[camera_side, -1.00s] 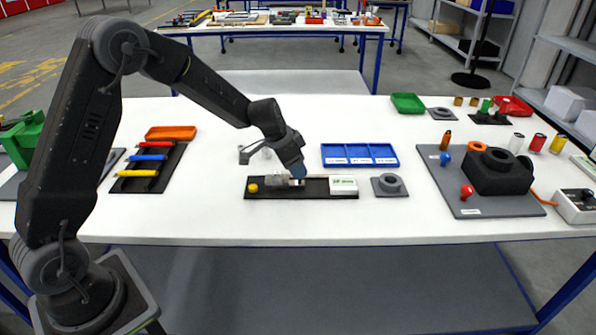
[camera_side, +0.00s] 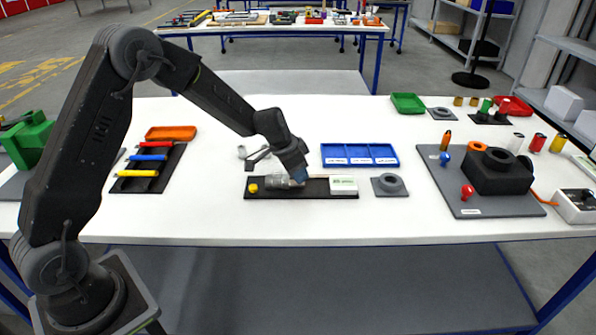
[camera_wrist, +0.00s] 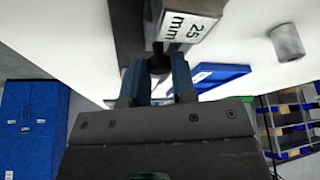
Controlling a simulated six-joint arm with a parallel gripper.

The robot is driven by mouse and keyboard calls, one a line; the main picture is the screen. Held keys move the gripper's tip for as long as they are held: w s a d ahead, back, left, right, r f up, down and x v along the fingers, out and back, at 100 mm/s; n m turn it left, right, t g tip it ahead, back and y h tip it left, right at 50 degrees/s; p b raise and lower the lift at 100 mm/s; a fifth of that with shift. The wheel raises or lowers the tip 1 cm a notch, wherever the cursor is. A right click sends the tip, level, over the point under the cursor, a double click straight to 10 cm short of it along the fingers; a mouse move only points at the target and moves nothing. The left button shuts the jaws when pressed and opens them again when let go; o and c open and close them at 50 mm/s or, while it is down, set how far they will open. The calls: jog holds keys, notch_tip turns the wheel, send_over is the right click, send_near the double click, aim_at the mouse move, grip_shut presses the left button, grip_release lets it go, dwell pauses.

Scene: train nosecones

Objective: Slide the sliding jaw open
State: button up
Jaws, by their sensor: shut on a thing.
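A long dark fixture base (camera_side: 317,190) lies near the front middle of the table. It carries a yellow knob (camera_side: 253,188) at its left end, a grey cylindrical part (camera_side: 278,182) and a white labelled block (camera_side: 344,185) at its right end. My gripper (camera_side: 300,178) reaches down onto the fixture between the grey part and the white block. In the wrist view, its blue fingers (camera_wrist: 158,72) are closed around a small dark part, which I take as the sliding jaw's grip. A grey block marked 25 mm (camera_wrist: 186,20) is just beyond. The jaw itself is mostly hidden.
A grey ring plate (camera_side: 389,186) lies right of the fixture, and a blue tray (camera_side: 359,155) behind it. A dark tray of coloured bars (camera_side: 151,167) is to the left. A black housing (camera_side: 497,172) stands at right. The table's front strip is clear.

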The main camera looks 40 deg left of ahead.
aim_at(290, 192)
grip_shut()
jog(key=shift+w+d, duration=1.05)
jog(key=shift+r, duration=0.1)
jog(key=o, duration=0.8)
grip_release()
jog(key=v, duration=1.3)
jog(key=shift+s+r, duration=0.25)
jog(key=shift+s, duration=0.05)
jog(key=shift+r, duration=0.1)
